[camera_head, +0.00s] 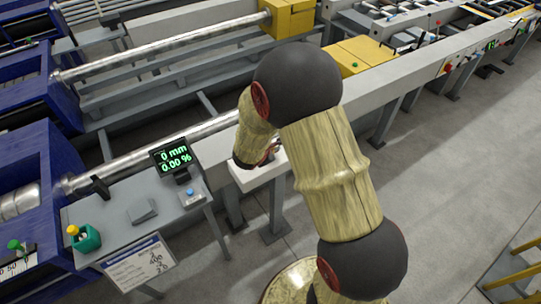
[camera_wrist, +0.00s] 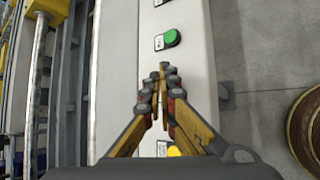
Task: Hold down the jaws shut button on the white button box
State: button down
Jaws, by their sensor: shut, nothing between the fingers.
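The white button box (camera_wrist: 195,75) runs up the middle of the wrist view as a long pale surface. A green button (camera_wrist: 172,38) sits on it beside a small label (camera_wrist: 158,42) too small to read. Part of a yellow button (camera_wrist: 173,151) shows lower down, partly covered by my gripper. My gripper (camera_wrist: 164,68) is shut and empty, its fingertips over the box just below the green button in the picture. I cannot tell whether the tips touch the box. In the head view my arm hides the gripper and most of the box, leaving a white edge (camera_head: 252,178).
A grey bench (camera_head: 130,215) at lower left in the head view carries a display (camera_head: 173,158) reading 0 mm and 0.00 %, and a green-and-yellow item (camera_head: 84,237). Metal rollers and blue machine frames lie to the left. Grey floor (camera_head: 445,180) is open at right.

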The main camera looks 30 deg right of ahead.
jog(key=shift+f, duration=0.1)
jog(key=shift+f+b, duration=0.4)
jog(key=shift+b, duration=0.3)
jog(key=shift+f+b, duration=0.4)
jog(key=shift+b, duration=0.15)
dwell(1.8)
jog(key=shift+r, duration=0.1)
jog(key=shift+r+p, duration=0.5)
jog(key=shift+r, duration=0.3)
jog(key=shift+r+p, duration=1.65)
jog(key=shift+r, duration=0.85)
